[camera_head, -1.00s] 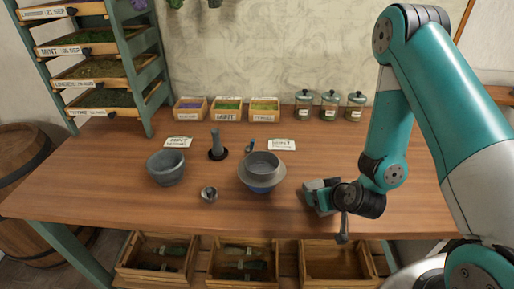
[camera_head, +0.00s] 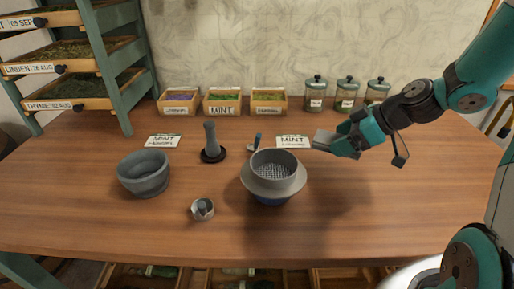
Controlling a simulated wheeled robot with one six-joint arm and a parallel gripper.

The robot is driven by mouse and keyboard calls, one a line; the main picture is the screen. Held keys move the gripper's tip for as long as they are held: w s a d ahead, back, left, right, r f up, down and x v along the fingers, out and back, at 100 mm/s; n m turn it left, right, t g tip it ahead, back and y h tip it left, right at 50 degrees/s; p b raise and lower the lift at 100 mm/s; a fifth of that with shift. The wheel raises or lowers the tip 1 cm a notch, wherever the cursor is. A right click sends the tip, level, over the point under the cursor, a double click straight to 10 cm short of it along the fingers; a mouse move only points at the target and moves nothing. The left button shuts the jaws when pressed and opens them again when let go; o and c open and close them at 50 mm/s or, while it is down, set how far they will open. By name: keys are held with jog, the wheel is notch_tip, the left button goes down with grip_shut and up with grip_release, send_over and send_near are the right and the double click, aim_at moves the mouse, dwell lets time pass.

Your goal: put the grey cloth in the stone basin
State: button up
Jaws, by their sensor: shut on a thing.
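My gripper (camera_head: 335,143) is above the right half of the table, pointing left towards the right-hand white card. It is shut on a small light grey piece (camera_head: 324,137), which looks like the grey cloth, though it is too small to be sure of its texture. A grey stone-like bowl (camera_head: 142,174) stands empty at the left of the table, well apart from my gripper. I cannot tell whether this bowl is the stone basin; no other basin shows clearly.
A grey sieve (camera_head: 273,173) sits over a blue-based vessel mid-table. A pestle (camera_head: 211,143) stands upright behind it, and a small metal cup (camera_head: 202,209) is in front. Herb boxes (camera_head: 222,101) and lidded jars (camera_head: 346,94) line the back. The right front of the table (camera_head: 400,220) is clear.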

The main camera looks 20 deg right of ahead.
jog(key=shift+w+a, duration=0.15)
jog(key=w+a+f, duration=0.1)
jog(key=w+a, duration=0.1)
jog(key=w+a+f, duration=0.2)
jog(key=w+a+f+p, duration=0.1)
jog(key=w+a+f, duration=0.1)
jog(key=a, duration=0.1)
jog(key=shift+w+a, duration=0.1)
jog(key=shift+w, duration=0.05)
jog(key=x, duration=0.4)
jog(key=shift+w+a+p, duration=0.35)
jog(key=shift+a+p, duration=0.05)
jog(key=shift+a, duration=0.1)
jog(key=o, duration=0.9)
jog(key=shift+d, duration=0.1)
